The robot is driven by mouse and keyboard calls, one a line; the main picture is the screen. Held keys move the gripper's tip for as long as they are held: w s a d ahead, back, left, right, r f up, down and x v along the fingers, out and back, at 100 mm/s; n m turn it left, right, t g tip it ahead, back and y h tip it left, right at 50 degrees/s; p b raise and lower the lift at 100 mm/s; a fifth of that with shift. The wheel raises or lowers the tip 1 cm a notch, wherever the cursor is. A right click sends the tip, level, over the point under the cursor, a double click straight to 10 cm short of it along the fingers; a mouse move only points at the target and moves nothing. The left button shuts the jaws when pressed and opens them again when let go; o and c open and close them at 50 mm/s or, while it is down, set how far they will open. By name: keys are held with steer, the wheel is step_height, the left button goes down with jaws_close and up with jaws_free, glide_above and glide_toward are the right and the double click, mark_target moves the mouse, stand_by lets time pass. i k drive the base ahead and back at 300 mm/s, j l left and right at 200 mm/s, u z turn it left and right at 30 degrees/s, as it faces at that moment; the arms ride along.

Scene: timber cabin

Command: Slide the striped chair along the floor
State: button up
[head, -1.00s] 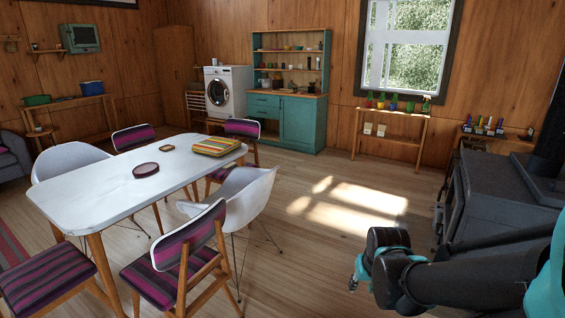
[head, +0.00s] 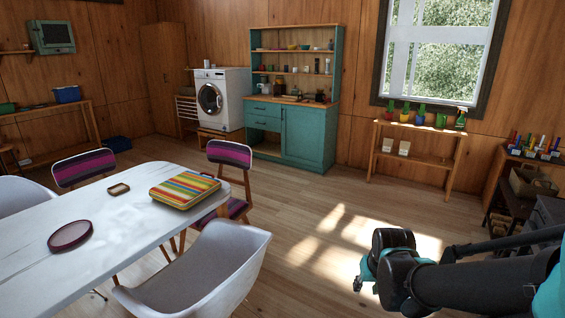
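One striped chair (head: 231,166), purple, pink and dark with a wooden frame, stands at the far right end of the white table (head: 128,227). Its seat is partly hidden by the table and a white chair. Another striped chair (head: 84,168) stands behind the table at the left, with only its backrest clearly in view. My arm reaches in from the right. My gripper (head: 359,284) is at its end, low over the floor, well to the right of and nearer than the striped chairs. Its fingers are small and mostly hidden, so their opening is unclear.
A white shell chair (head: 205,275) stands between me and the table's right side; another (head: 24,195) is at the left. A teal cabinet (head: 308,137), washing machine (head: 221,98) and low wooden shelf (head: 411,160) line the back wall. The sunlit floor (head: 330,225) is clear.

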mark_target(221, 152)
steer(key=i+u, duration=0.25)
steer(key=i, duration=0.15)
steer(key=i+l+u, duration=0.55)
steer(key=i, duration=0.25)
steer(key=j+u, duration=0.15)
steer(key=u, duration=0.15)
steer(key=l+z, duration=0.2)
steer(key=l, duration=0.15)
steer(key=i+l+z, duration=0.1)
steer(key=l, duration=0.2)
steer(key=i+l+z, duration=0.1)
steer(key=l, duration=0.2)
steer(key=i+l, duration=0.15)
steer(key=i+l+u, duration=0.25)
steer(key=u, duration=0.15)
steer(key=i+l+u, duration=0.2)
steer(key=l+u, duration=0.2)
steer(key=l, duration=0.15)
